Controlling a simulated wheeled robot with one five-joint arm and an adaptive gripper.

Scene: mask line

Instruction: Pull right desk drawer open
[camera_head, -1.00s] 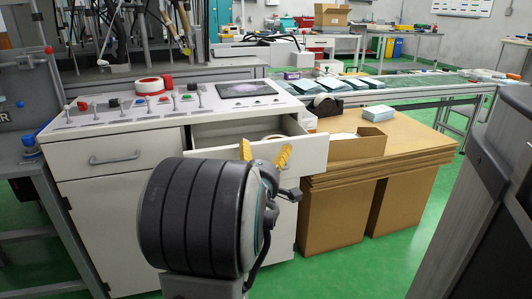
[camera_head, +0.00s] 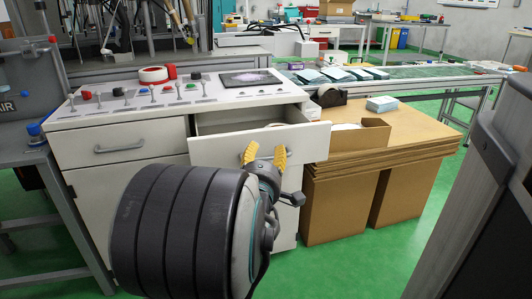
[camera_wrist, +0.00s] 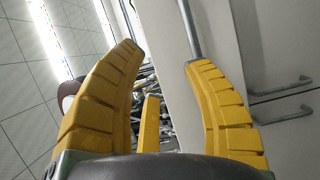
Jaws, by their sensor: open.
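The right desk drawer (camera_head: 310,143) stands partly open in the white desk, its front out from the body and its inside showing. My gripper (camera_head: 265,155) is open with yellow fingers just in front of the drawer front, overlapping its lower middle in the head view. The drawer's handle is hidden there behind my gripper. In the wrist view, my gripper (camera_wrist: 166,55) shows its fingers apart with nothing held between them. A grey bar handle (camera_wrist: 190,28) lies close to the right fingertip; I cannot tell if they touch.
The shut left drawer (camera_head: 88,155) has its own handle (camera_head: 120,145). The desk top (camera_head: 150,107) carries knobs, levers and a red-and-white roll. Cardboard stacks (camera_head: 345,205) stand close to the right of the open drawer. Green floor (camera_head: 350,270) is clear at the front.

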